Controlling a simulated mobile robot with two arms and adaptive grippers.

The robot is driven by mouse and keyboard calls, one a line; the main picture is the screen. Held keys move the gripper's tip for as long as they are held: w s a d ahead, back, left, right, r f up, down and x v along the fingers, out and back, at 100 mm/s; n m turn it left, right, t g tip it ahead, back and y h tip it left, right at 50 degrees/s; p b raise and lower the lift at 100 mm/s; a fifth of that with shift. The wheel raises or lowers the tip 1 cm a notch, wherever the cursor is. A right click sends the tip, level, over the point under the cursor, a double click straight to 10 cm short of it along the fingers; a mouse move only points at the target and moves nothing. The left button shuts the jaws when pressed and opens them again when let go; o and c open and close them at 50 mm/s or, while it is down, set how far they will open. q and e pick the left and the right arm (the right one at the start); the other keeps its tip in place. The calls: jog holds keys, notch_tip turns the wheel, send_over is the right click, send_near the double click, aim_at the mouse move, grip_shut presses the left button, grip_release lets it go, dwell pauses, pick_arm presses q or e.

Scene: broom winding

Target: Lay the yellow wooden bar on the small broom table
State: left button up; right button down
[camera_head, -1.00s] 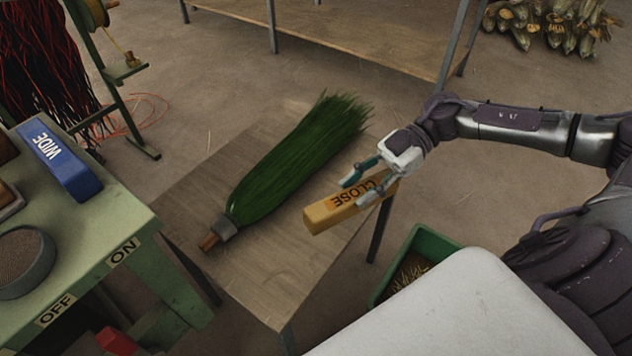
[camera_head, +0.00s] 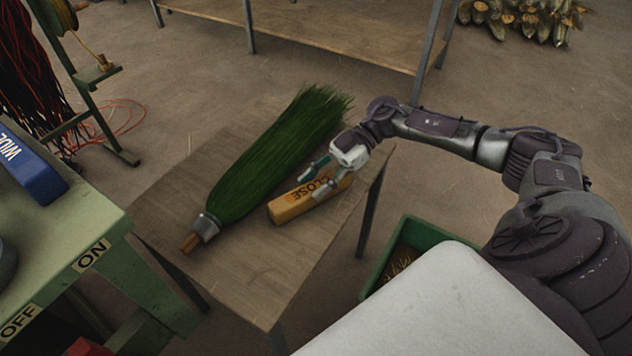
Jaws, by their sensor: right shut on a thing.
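The yellow wooden bar (camera_head: 290,206), lettered CLOSE, is in my right gripper (camera_head: 318,181), whose fingers are shut around it. The bar is over the right half of the small broom table (camera_head: 262,268), low and close to the top; I cannot tell whether it touches the wood. A green broom head (camera_head: 265,160) with a metal collar and a short wooden stub lies on the table, left of the bar. My left gripper does not show.
A green bench (camera_head: 80,232) with ON and OFF labels and a blue WIDE block (camera_head: 30,170) stands at the left. A green bin (camera_head: 412,236) is on the floor right of the table. The table's front part is bare.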

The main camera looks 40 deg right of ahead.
jog(key=c, duration=0.7)
grip_release()
jog(key=shift+f, duration=0.1)
jog(key=shift+o, duration=0.2)
jog(key=shift+d+r, duration=0.25)
jog(key=shift+d, duration=0.05)
pick_arm(q)
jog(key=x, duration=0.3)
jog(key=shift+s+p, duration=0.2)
jog(key=shift+p, duration=0.2)
pick_arm(e)
jog(key=v, duration=1.1)
jog(key=shift+d, duration=0.15)
jog(key=shift+r, duration=0.15)
